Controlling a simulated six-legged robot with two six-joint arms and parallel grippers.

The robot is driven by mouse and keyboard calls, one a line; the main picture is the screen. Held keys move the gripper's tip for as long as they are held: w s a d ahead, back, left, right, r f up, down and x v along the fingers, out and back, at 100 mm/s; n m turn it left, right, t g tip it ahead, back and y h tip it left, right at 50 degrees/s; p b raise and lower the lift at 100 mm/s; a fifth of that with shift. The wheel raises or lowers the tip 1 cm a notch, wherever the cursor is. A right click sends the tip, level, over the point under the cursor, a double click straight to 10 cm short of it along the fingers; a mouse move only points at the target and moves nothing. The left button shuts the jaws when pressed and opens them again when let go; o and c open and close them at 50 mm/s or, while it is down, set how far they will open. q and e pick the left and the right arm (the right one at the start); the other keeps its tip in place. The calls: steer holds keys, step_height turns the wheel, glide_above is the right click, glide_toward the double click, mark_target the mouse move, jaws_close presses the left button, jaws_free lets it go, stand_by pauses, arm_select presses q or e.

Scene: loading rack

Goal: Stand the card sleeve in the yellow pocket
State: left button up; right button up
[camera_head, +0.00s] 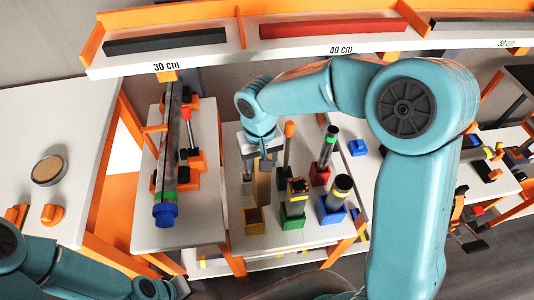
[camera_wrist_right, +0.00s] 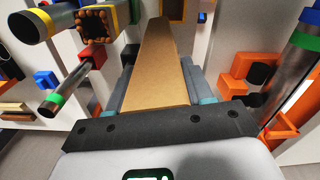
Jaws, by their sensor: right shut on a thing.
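The card sleeve (camera_head: 262,188) is a flat tan-brown piece, held upright in the head view. My right gripper (camera_head: 264,160) is shut on its upper part. In the right wrist view the sleeve (camera_wrist_right: 152,65) runs away from between the fingers. The yellow pocket (camera_head: 254,222) is a small open-topped block at the front left of the middle white table.
Close right of the pocket stand a green holder (camera_head: 292,218) with a square tube, a blue holder (camera_head: 332,212) with a round tube and a red holder (camera_head: 319,176) with a rod. A long pipe (camera_head: 170,150) lies on the left table. The labelled rack (camera_head: 290,48) spans the back.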

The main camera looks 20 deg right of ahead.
steer(key=a, duration=0.1)
steer(key=s+a+m, duration=0.2)
steer(key=a, duration=0.1)
steer(key=shift+r, duration=0.4)
step_height(320, 180, down, 14)
steer(key=b, duration=1.2)
stand_by(0.4)
steer(key=shift+r, duration=0.15)
